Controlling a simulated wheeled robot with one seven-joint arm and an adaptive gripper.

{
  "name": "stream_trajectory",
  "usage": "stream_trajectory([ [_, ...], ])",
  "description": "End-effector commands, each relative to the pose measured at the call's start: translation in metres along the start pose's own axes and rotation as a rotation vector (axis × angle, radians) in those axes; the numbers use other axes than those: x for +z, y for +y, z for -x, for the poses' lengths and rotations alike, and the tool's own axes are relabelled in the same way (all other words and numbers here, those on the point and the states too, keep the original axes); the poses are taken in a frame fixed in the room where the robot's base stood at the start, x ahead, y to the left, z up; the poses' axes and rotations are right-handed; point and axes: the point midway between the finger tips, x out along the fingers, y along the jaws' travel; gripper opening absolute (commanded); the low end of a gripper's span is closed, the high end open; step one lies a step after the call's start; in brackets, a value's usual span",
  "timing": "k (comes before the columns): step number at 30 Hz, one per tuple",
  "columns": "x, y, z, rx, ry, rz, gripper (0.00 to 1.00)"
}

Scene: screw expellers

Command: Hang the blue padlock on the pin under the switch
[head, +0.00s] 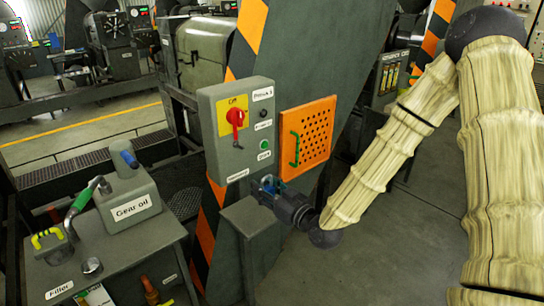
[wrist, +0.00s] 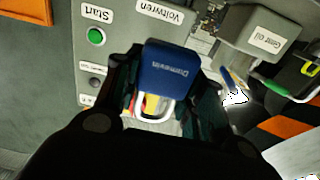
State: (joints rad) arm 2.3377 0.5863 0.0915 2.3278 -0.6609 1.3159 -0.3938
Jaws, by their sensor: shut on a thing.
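The blue padlock (wrist: 170,68) is held between the two fingers of my gripper (wrist: 165,82), in the middle of the wrist view. Its pale shackle (wrist: 168,112) points toward the bottom of that view. In the head view my gripper (head: 270,188) is just below the grey switch box (head: 213,135), with a little blue showing between its fingers. The red rotary switch (head: 236,117) sits on a yellow plate on the box front. In the wrist view the yellow plate and some red show through and beside the shackle.
An orange perforated panel (head: 306,137) with a green handle is right of the box. A grey stand (head: 248,216) is below my gripper. A gear oil can (head: 128,199) and a green-handled tool (head: 82,198) are on a bench (head: 165,235) at left.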

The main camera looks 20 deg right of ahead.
Motion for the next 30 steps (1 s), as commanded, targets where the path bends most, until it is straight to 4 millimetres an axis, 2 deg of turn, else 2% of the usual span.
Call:
stream_trajectory([
  [1,-0.020,0.005,0.001,0.000,0.001,0.000,0.14],
  [3,-0.031,0.009,0.002,-0.003,0.000,0.000,0.14],
  [9,-0.047,0.017,0.005,-0.010,-0.003,-0.001,0.14],
  [17,-0.048,0.018,0.000,-0.013,-0.005,0.000,0.14],
  [30,-0.048,0.018,-0.032,-0.013,-0.004,0.000,0.14],
])
